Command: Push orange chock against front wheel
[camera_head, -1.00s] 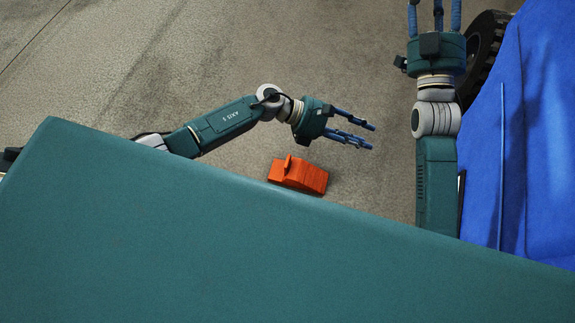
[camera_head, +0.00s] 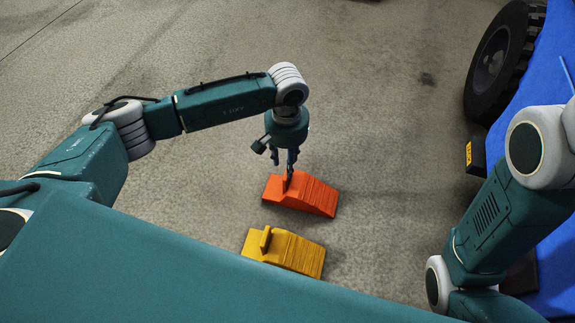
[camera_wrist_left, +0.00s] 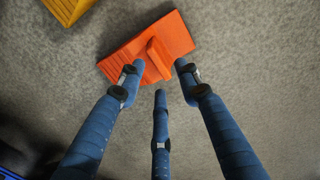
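The orange chock (camera_head: 315,197) lies on the floor, with a small upright handle fin on top. My left gripper (camera_head: 286,160) points down at the fin end of the chock. In the left wrist view, the orange chock (camera_wrist_left: 178,35) is just beyond the fingertips of the left gripper (camera_wrist_left: 159,72). The fingers are spread, with the fin between the two outer ones. Whether any finger touches it I cannot tell. The front wheel (camera_head: 500,60), a black tyre, is at the upper right, well apart from the chock. My right gripper is not in view.
A yellow chock (camera_head: 290,252) lies on the floor just below the orange one, also showing in the left wrist view (camera_wrist_left: 80,8). A blue vehicle body (camera_head: 545,85) stands at the right. The floor (camera_head: 400,130) between chock and wheel is clear.

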